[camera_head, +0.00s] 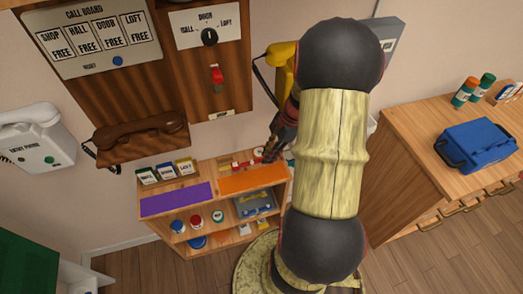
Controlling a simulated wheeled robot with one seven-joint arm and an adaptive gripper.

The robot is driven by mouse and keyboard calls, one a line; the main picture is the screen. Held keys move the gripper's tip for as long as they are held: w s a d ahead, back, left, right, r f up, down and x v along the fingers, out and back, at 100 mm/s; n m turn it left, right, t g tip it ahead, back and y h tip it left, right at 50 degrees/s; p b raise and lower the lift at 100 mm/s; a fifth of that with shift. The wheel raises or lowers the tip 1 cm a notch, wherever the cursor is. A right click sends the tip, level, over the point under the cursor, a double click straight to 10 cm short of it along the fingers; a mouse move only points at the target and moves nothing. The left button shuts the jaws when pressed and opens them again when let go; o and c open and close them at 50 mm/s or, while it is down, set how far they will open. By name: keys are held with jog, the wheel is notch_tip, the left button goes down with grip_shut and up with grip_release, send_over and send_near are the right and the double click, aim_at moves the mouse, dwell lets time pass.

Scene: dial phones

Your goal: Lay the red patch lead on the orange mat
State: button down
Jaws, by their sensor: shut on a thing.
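The orange mat (251,179) lies flat on the right part of the low shelf unit's top. My gripper (269,155) points down just behind the mat, near the wall. It is shut on a small red thing, which looks like the red patch lead (259,160). Small red and yellow pieces (238,163) show just left of the gripper at the back of the shelf top. The gripper's fingers are small and dark here, and my arm covers the area to the right. I cannot tell if the lead touches the shelf top.
A purple mat (176,200) lies left of the orange one, with several labelled boxes (166,171) behind it. A brown handset (138,130) and a yellow phone (284,65) hang on the wall above. A wooden bench with a blue case (476,144) stands at right.

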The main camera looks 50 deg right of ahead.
jog(key=shift+d+f+b, duration=0.1)
jog(key=shift+f+b, duration=2)
jog(key=shift+f, duration=2.7)
jog(key=shift+s+f+b, duration=0.1)
jog(key=shift+f+b, duration=0.8)
jog(key=shift+b, duration=0.1)
jog(key=c, duration=1.6)
grip_release()
jog(key=shift+r, duration=0.15)
jog(key=v, duration=1.1)
jog(key=shift+s+d+r, duration=0.1)
jog(key=shift+s+r, duration=0.05)
jog(key=shift+r, duration=0.25)
